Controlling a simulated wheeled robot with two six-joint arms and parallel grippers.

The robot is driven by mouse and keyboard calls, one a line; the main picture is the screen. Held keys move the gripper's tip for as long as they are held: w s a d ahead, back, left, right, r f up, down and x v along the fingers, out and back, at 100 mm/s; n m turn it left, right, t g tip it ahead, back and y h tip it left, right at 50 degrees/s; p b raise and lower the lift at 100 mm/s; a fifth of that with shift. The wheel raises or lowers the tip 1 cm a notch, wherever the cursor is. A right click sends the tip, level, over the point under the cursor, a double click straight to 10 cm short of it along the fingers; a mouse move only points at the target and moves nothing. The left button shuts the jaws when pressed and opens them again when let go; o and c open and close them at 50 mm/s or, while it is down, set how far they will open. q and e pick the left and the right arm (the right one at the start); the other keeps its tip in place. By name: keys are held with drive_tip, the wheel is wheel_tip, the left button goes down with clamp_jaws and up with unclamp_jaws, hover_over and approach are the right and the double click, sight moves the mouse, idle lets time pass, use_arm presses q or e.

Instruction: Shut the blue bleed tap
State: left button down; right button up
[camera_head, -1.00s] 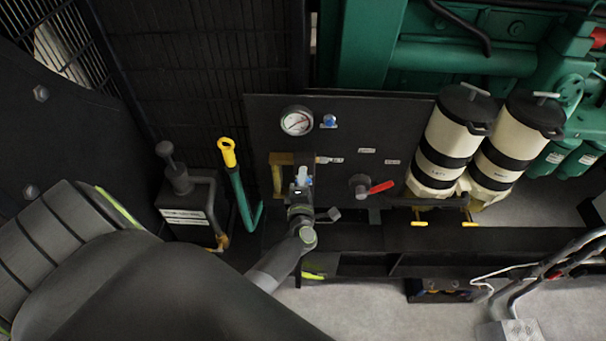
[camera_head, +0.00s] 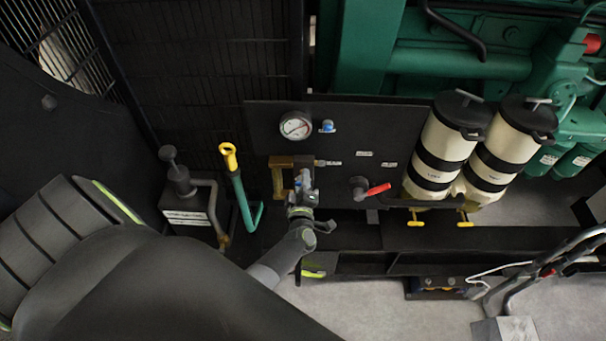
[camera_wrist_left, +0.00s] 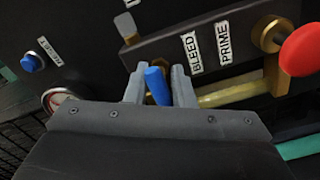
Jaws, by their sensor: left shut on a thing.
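The blue bleed tap (camera_wrist_left: 157,86) shows in the left wrist view as a short blue handle beside the white BLEED label (camera_wrist_left: 191,53). My left gripper (camera_wrist_left: 158,84) has one finger on each side of the handle and is shut on it. In the head view, my left gripper (camera_head: 303,181) is at the brass block (camera_head: 290,162) on the lower left of the black panel (camera_head: 385,125). There the fingers mostly cover the tap. The tap's base is partly hidden in the wrist view. My right gripper is not in view.
A gauge (camera_head: 296,126) and a blue button (camera_head: 327,126) sit just above the gripper. A red-handled valve (camera_head: 378,189) and cream filter canisters (camera_head: 440,150) stand to the right. A red knob (camera_wrist_left: 301,50) shows in the wrist view.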

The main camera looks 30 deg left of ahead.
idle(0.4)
use_arm(q)
drive_tip(key=c, duration=1.4)
unclamp_jaws()
